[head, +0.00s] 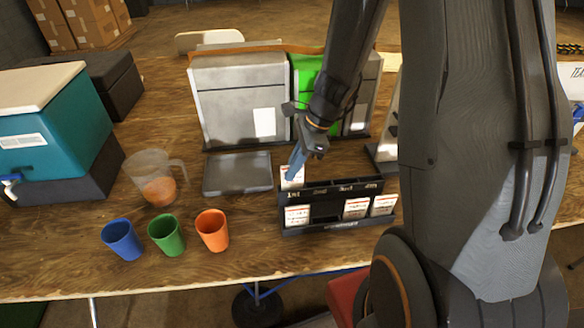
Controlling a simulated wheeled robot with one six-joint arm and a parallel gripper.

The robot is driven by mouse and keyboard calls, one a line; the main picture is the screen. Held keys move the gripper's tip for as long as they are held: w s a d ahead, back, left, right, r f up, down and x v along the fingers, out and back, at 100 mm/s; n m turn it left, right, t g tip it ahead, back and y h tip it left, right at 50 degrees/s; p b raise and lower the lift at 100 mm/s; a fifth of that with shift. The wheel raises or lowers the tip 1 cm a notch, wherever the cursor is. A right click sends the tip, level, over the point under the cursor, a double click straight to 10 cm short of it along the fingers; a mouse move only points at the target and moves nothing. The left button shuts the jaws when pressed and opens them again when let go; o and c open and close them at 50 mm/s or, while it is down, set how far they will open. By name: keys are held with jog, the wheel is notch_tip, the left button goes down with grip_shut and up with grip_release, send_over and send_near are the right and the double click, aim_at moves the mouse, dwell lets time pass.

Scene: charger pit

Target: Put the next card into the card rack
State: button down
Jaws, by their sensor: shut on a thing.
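The black card rack (325,212) stands on the wooden table, right of the middle. My gripper (296,163), with blue fingers, reaches down from above at the rack's left end. It is shut on a white card (292,178), upright at the left of the rack's upper edge. I cannot tell whether this card's bottom is in a slot.
Left of the rack lies a grey tray (237,187). Further left stand a clear jug (155,180) and blue (122,240), green (166,235) and orange (212,230) cups. Grey (235,95) and green dispensers stand behind. My arm covers the right side.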

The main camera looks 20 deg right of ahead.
jog(key=c, duration=1.9)
grip_release()
jog(key=shift+o, duration=0.2)
jog(key=shift+r, duration=0.1)
jog(key=v, duration=0.7)
jog(key=shift+d+r, duration=0.2)
jog(key=shift+r, duration=0.05)
jog(key=shift+s, duration=0.1)
